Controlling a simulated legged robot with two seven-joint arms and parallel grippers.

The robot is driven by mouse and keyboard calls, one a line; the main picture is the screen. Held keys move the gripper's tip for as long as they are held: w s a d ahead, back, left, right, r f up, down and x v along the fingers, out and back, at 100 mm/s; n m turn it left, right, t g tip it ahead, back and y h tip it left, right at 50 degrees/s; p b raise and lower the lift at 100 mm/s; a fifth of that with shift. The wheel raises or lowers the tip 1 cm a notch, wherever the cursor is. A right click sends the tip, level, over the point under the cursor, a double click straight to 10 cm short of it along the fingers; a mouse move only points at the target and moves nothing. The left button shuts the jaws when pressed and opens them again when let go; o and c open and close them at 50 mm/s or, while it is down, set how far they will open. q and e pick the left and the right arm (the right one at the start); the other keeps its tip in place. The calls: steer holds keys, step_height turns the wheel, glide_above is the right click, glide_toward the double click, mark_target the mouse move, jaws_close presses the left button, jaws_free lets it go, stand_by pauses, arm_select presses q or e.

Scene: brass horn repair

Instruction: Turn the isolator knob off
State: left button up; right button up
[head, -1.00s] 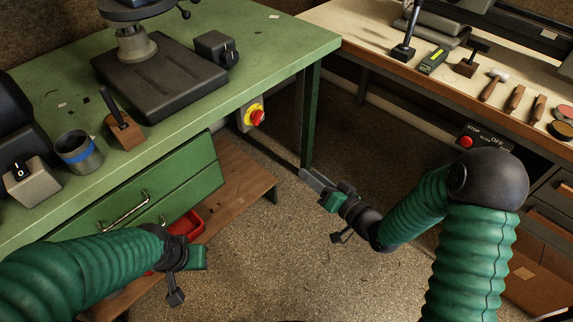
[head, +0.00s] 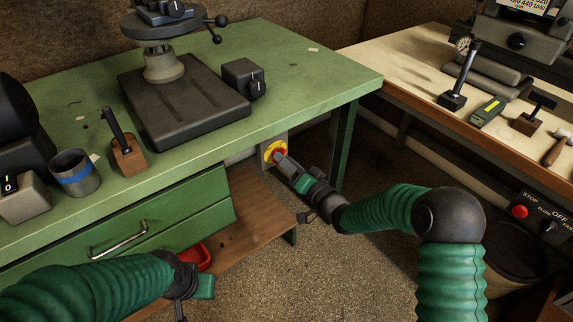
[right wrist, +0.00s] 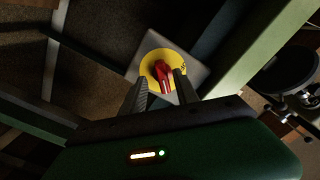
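The isolator knob (right wrist: 165,77) is red on a yellow disc (right wrist: 151,62), on a grey box (right wrist: 187,50) below the green bench's edge. In the head view the yellow disc (head: 268,150) shows, with the knob (head: 280,155) partly hidden by my gripper. My right gripper (right wrist: 161,84) is open, with a finger on each side of the knob in the right wrist view. Whether the fingers touch it I cannot tell. My left gripper (head: 198,287) is at the lower left, its fingers not clearly visible.
The green bench (head: 300,85) stands above the isolator, its leg (head: 344,145) just right of my right gripper. A wooden shelf (head: 255,215) and a red bin (head: 195,258) lie below. A red stop button (head: 519,211) is on the other bench at right.

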steer(key=shift+a, duration=0.3)
steer(key=shift+c, duration=0.3)
steer(key=shift+a, duration=0.1)
steer(key=shift+c, duration=1.2)
steer(key=c, duration=0.5)
arm_select(q)
steer(key=shift+a, duration=0.25)
